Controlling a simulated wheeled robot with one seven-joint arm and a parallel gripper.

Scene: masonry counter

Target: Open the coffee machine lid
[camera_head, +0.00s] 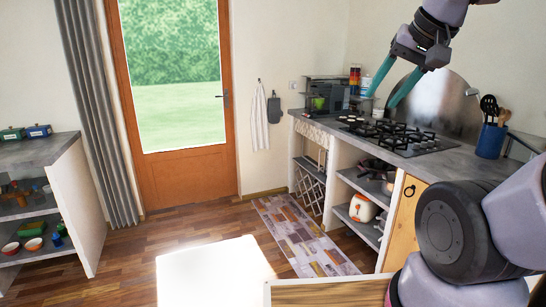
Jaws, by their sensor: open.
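The coffee machine (338,93) is a dark box-shaped unit at the far corner of the counter, with a green cup (318,103) at its front. It is small in view, and I cannot make out whether its lid is up or down. My gripper (381,99) hangs from the upper right with its two teal fingers spread apart and empty. In the picture its fingertips lie to the right of the coffee machine. The gripper appears nearer to me than the machine and apart from it.
The grey counter (470,165) carries a gas hob (398,136), a round metal lid (445,100) against the wall and a blue utensil holder (490,141). Shelves with pots sit below. A patterned rug (300,235) covers the floor before it. Floor towards the door (185,180) is clear.

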